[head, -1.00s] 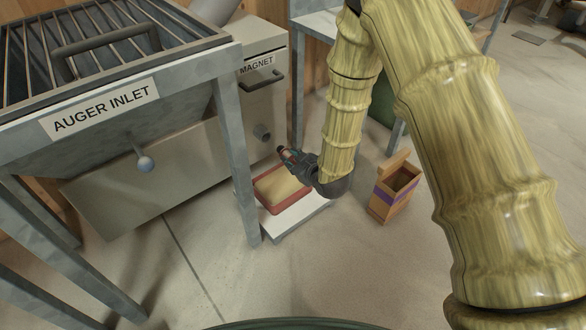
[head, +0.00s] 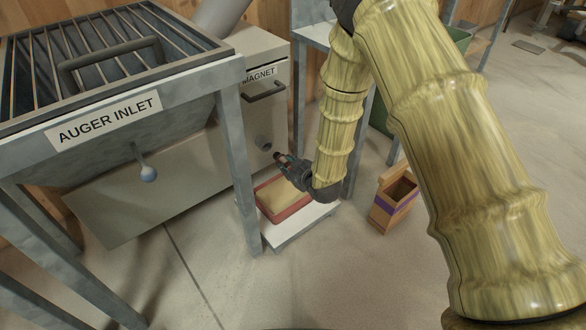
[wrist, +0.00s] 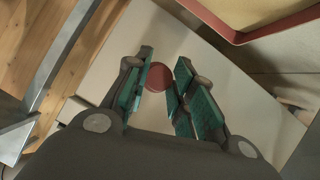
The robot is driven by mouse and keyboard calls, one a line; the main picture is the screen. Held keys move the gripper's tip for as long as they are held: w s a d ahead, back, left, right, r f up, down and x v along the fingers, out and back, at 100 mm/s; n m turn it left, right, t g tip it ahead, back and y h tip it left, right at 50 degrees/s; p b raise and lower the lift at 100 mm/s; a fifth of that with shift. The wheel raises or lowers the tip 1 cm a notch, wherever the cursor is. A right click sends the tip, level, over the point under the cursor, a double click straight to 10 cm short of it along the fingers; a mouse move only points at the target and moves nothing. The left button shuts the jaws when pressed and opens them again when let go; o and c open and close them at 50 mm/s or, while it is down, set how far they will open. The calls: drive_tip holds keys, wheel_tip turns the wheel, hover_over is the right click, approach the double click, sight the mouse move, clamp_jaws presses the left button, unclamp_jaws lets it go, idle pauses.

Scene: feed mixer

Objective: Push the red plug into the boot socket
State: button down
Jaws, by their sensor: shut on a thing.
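The red plug (wrist: 158,76) shows in the wrist view as a dark red disc between the fingertips. My gripper (wrist: 160,88) is shut on it. In the head view my gripper (head: 284,161) is small and points left toward the cabinet, with a bit of red at its tip. A round grey stub (head: 263,142) on the cabinet's lower right face looks like the boot socket. The plug is just right of and below it in the picture, and appears apart from it. The socket's opening cannot be made out.
A red-rimmed tray (head: 283,216) of tan material sits on a white platform (head: 310,220) below my gripper. The auger inlet hopper (head: 107,118) and its grey leg (head: 240,170) stand at left. A wooden box (head: 390,212) with a purple band stands at right.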

sight(281, 158)
drive_tip(key=shift+w+a, duration=0.5)
drive_tip(key=shift+w, duration=0.2)
drive_tip(key=shift+w+a, duration=0.5)
drive_tip(key=shift+w, duration=0.15)
drive_tip(key=shift+p, duration=1.1)
idle(0.8)
drive_tip(key=shift+w+a, duration=0.7)
drive_tip(key=shift+w, duration=0.2)
idle(1.1)
drive_tip(key=shift+p, duration=0.95)
idle(1.8)
